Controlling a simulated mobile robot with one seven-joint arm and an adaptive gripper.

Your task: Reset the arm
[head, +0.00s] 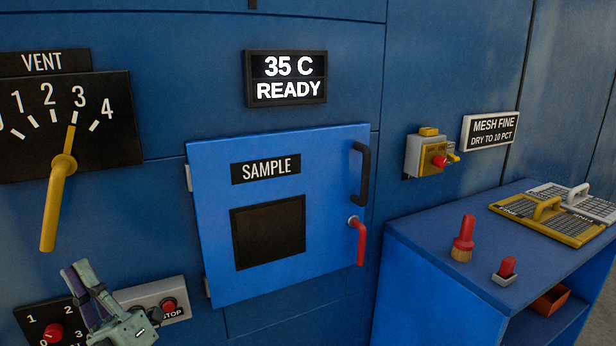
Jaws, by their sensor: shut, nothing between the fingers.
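My gripper (83,280) is at the lower left of the head view, its grey-green fingers pointing up and shut with nothing in them. It is in front of the blue wall, between a black dial plate (35,326) with a red knob and a white stop-button plate (173,312). It covers part of both plates. The rest of my arm is out of view below.
A shut blue SAMPLE door (215,236) has a black handle and a red lever. A yellow VENT lever (58,190) points near 3. A display (287,78) reads 35 C READY. At right, a blue bench (420,238) holds a brush, a red-handled tool and mesh frames.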

